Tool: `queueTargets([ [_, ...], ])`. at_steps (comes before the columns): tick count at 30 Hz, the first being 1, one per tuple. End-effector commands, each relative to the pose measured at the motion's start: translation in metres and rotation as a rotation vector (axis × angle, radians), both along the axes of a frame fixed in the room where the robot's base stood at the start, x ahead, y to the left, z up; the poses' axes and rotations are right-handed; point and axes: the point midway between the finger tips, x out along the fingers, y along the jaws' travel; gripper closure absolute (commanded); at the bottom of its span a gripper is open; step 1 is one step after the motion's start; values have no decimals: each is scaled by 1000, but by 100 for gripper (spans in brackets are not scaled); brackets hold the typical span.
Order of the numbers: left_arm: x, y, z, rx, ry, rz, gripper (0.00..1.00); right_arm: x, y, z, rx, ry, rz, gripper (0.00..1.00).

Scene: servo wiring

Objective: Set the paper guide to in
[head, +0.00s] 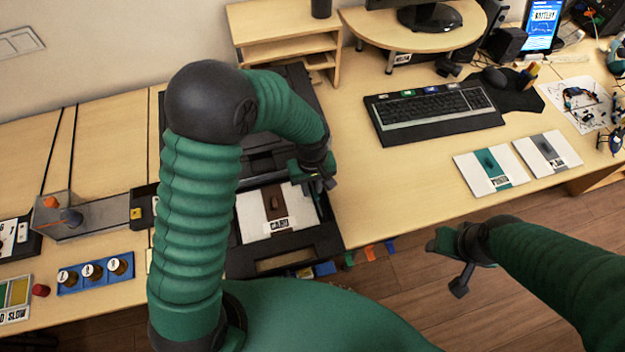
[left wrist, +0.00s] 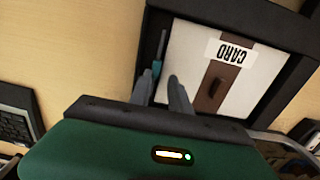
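The printer's black paper tray (head: 285,262) holds a white card stack (head: 250,222) with a brown band and a "CARD" label; the stack also shows in the left wrist view (left wrist: 190,65). A small blue-teal piece (left wrist: 157,67), probably the paper guide, sits at the tray's side edge, apart from the stack. My left gripper (head: 322,183) is over the tray's right side. In the left wrist view its two fingers (left wrist: 164,82) are apart, with the blue-teal piece showing just beyond the gap; contact cannot be told. My right gripper (head: 452,262) is open and empty over the floor.
A keyboard (head: 435,112) and two card packs (head: 490,170) (head: 547,153) lie on the desk to the right. A wooden shelf (head: 285,42) stands behind the printer. Coloured tabs (head: 369,254) show below the desk edge. My left arm hides part of the printer.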

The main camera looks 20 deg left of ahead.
Motion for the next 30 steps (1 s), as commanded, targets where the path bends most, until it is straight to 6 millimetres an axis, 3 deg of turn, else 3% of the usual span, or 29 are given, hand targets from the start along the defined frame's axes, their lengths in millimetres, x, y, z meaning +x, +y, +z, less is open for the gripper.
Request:
queueTargets([
  [1,-8,2,-4,3,20,3,78,0,0,-2,0,0,0,51],
  [4,-8,1,17,3,13,1,78,0,0,2,0,0,0,51],
  [12,-10,-3,103,3,-9,1,78,0,0,14,0,0,0,51],
  [18,-11,-4,152,3,-15,-1,78,0,0,20,0,0,0,51],
  [23,-12,-5,170,3,-15,0,78,0,0,21,0,0,0,51],
  [30,-13,-5,173,3,-15,0,78,0,0,21,0,0,0,51],
])
